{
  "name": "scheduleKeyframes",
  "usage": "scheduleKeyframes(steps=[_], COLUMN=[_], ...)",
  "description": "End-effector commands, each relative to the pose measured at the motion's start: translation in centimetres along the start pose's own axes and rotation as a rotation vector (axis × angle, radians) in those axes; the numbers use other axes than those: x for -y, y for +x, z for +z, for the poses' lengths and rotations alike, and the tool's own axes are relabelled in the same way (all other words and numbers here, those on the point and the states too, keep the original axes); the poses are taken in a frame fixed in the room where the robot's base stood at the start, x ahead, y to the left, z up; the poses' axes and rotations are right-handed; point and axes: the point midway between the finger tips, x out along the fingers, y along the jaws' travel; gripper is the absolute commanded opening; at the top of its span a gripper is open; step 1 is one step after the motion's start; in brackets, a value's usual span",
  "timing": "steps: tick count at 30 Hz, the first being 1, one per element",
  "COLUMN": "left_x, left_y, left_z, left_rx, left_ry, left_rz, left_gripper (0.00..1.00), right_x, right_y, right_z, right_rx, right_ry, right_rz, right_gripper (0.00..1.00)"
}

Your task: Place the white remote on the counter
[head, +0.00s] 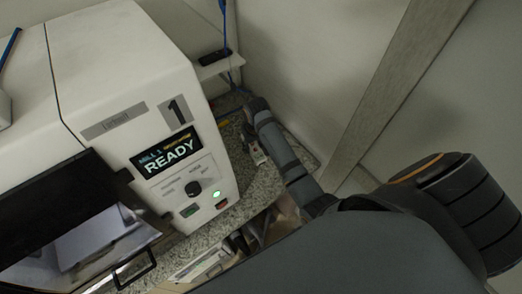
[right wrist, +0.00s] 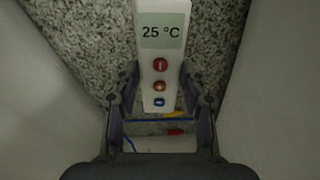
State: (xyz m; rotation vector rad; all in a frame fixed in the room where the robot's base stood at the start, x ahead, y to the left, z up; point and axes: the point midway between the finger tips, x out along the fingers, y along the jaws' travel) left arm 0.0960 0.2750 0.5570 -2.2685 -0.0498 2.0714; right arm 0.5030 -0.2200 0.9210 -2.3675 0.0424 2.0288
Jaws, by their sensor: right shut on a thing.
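The white remote (right wrist: 161,50) has a grey display reading 25 °C and red, orange and blue buttons. In the right wrist view my right gripper (right wrist: 159,85) is shut on its lower part, one finger on each side. The speckled granite counter (right wrist: 85,35) lies behind the remote; I cannot tell whether they touch. In the head view my right gripper (head: 250,138) is over the narrow strip of counter (head: 262,184) beside the machine, and the remote is small and mostly hidden there. My left gripper is out of view.
A white mill machine (head: 125,65) marked 1, with a READY screen, stands left of the gripper. A small shelf (head: 215,68) holds a dark object (head: 213,57). A wall closes in the right side. Blue, yellow and red items lie near the remote.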

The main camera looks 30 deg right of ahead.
Motion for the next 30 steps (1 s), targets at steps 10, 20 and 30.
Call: scheduleKeyframes(steps=[10,20,30], left_x=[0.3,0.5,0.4], left_y=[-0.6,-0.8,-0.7], left_z=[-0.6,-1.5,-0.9], left_rx=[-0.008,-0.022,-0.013], left_ry=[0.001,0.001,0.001], left_rz=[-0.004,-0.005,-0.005], left_gripper=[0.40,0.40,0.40], right_x=[0.1,0.1,0.1], right_y=[5.6,9.0,10.1], right_z=[0.9,1.4,1.6], right_rx=[0.001,0.001,-0.001], right_ry=[-0.001,-0.001,-0.001], right_rz=[-0.001,-0.001,-0.001], right_gripper=[0.08,0.08,0.08])
